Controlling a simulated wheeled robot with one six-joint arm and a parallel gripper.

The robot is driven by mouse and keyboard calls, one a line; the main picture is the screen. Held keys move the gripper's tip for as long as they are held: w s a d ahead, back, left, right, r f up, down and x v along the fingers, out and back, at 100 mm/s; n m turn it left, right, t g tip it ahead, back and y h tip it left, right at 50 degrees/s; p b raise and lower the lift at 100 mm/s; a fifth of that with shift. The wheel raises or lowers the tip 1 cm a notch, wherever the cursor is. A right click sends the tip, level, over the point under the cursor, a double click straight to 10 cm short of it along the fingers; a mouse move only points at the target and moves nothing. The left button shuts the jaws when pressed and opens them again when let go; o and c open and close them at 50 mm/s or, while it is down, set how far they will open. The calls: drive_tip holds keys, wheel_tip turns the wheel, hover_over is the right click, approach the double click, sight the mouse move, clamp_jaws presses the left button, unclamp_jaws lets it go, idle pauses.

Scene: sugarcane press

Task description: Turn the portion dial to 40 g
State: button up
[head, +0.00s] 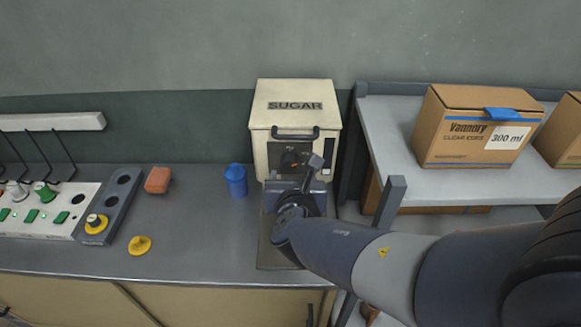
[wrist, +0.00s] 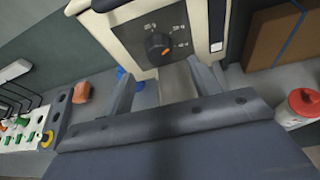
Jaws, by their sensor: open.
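The cream sugar dispenser (head: 296,104) stands at the back of the bench against the wall. Its dark portion dial (wrist: 159,46) is on the front panel, with small gram labels above and to its right. An orange mark shows on the dial; its exact setting is too small to read surely. In the head view my gripper (head: 307,172) is in front of the panel and partly hides the dial area. In the wrist view my gripper (wrist: 163,84) is open and empty, its two fingers apart below the dial and not visibly touching it.
A blue cup (head: 236,181) stands left of the dispenser. A shelf with cardboard boxes (head: 477,125) is on the right. A red-lidded container (wrist: 303,103) shows at right.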

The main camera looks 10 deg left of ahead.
sight(290, 166)
drive_tip(key=shift+x, duration=3.1)
drive_tip(key=shift+c, duration=0.2)
drive_tip(key=c, duration=1)
